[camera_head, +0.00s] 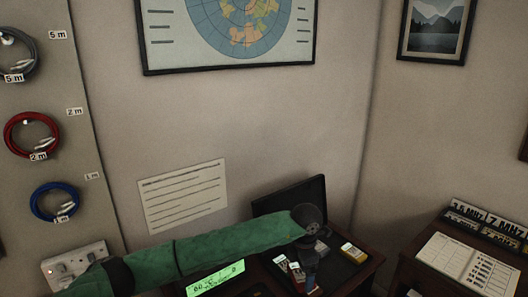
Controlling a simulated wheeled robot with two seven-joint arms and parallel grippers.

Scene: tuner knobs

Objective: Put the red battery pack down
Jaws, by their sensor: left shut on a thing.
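My left arm comes in from the left in a green sleeve, and its gripper (311,284) points down over the dark table. The gripper is shut on the red battery pack (298,276), which shows just left of the fingers with a pale label and red marks. The fingers hide part of it, and I cannot tell whether it touches the surface below. Another small pack (280,263) with a pale top is close by on the left. A yellow-edged pack (352,250) lies to the right in the open black case (290,195). My right gripper is not in view.
A green-lit display (216,279) is below my forearm. A grey piece (320,247) lies behind the gripper. Coiled cables (32,136) hang at the left.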

